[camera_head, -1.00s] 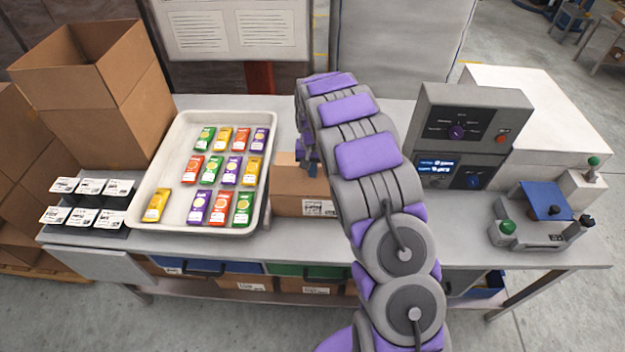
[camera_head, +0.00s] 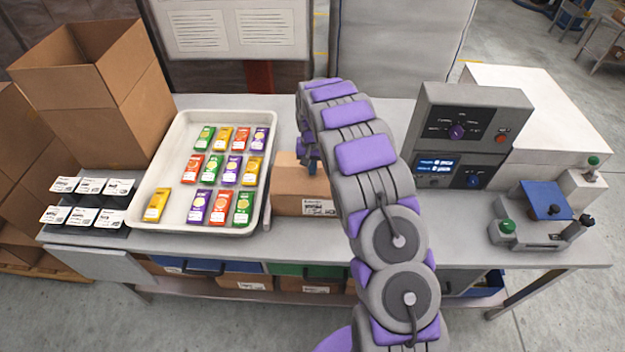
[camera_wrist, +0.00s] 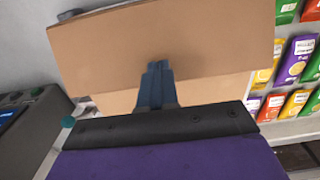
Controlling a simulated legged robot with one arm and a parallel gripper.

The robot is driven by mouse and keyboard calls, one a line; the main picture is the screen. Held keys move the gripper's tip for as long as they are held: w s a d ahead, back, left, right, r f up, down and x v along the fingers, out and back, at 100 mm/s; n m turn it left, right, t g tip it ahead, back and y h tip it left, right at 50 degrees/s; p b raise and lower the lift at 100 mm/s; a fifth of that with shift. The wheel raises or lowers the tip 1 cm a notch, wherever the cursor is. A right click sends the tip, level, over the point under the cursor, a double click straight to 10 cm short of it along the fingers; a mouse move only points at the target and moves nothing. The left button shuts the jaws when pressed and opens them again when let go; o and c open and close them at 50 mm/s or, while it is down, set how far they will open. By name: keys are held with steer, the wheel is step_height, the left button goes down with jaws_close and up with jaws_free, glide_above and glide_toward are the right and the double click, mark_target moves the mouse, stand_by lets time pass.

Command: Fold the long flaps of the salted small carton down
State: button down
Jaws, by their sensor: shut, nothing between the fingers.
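The small carton (camera_head: 290,200) stands on the bench between the white tray and my arm, with a printed label on its front. My arm hides its right part in the head view. My gripper (camera_head: 310,166) is at the carton's top, fingers pointing down. In the wrist view the gripper (camera_wrist: 157,72) is shut and empty, its fingertips against or just over a large brown cardboard panel (camera_wrist: 190,40). A second cardboard panel (camera_wrist: 215,90) shows below it. I cannot tell from the pictures which flaps these are, and the carton's inside is hidden.
A white tray (camera_head: 172,190) of colourful packets stands left of the carton. Label stacks (camera_head: 92,203) and a tall open carton (camera_head: 105,115) are further left. A grey control unit (camera_head: 470,135) and a blue-topped device (camera_head: 545,205) stand right. Bare bench lies right of my arm.

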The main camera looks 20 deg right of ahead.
steer(key=shift+w+d+f, duration=0.1)
steer(key=shift+w+f, duration=0.2)
steer(key=shift+f, duration=0.25)
steer(key=shift+w+d+f, duration=0.1)
steer(key=shift+w+f, duration=0.15)
steer(key=shift+f, duration=0.75)
step_height(320, 180, up, 9)
steer(key=shift+r+p, duration=0.1)
steer(key=shift+p, duration=0.6)
steer(key=shift+s, duration=0.1)
